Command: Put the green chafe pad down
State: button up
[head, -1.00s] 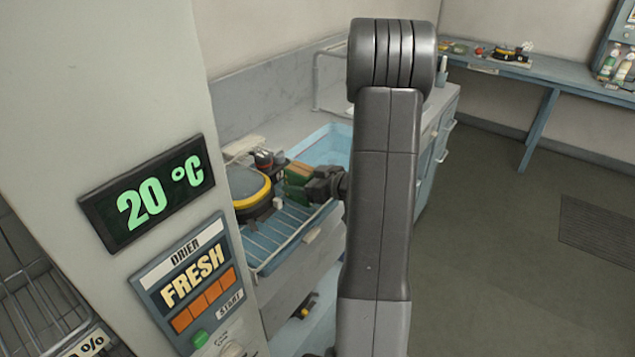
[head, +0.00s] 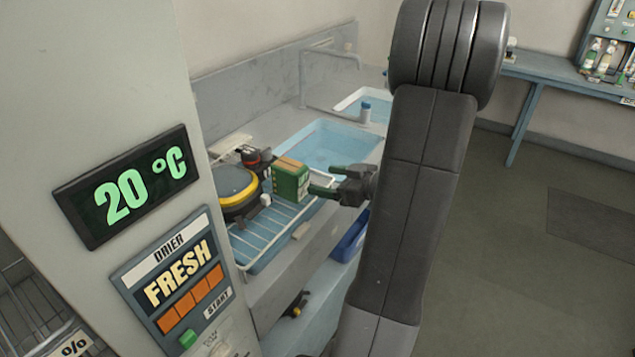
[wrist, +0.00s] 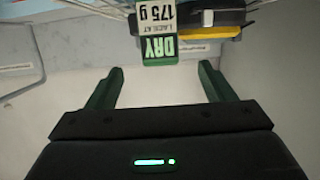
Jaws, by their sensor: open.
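The green chafe pad (head: 289,181) is a green block with a tan top, standing on the wire drainer beside the round yellow-and-black device. In the wrist view its label face (wrist: 158,40) reads "DRY" and "175 g", ahead of the fingertips. My gripper (head: 328,180) is open, to the right of the pad in the head view. In the wrist view its two green-tipped fingers (wrist: 161,75) are spread with nothing between them, and the pad is clear of them.
The round yellow-and-black device (head: 237,190) sits left of the pad on the drainer (head: 262,238). A basin of blue water (head: 330,145) lies behind. The orange-buttoned drier panel (head: 175,285) stands at the near left. Open floor (head: 500,260) is at the right.

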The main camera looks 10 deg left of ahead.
jog(key=d+f+y+b, duration=0.1)
jog(key=y+b, duration=0.1)
jog(key=b, duration=0.1)
jog(key=t, duration=0.1)
send_near(289, 164)
jog(key=shift+y, duration=0.4)
jog(key=x, duration=0.4)
jog(key=shift+w+f, duration=0.2)
jog(key=shift+f, duration=0.15)
jog(key=shift+p+x, duration=1.05)
jog(key=shift+x, duration=1.9)
jog(key=shift+s, duration=0.1)
jog(key=c, duration=1.4)
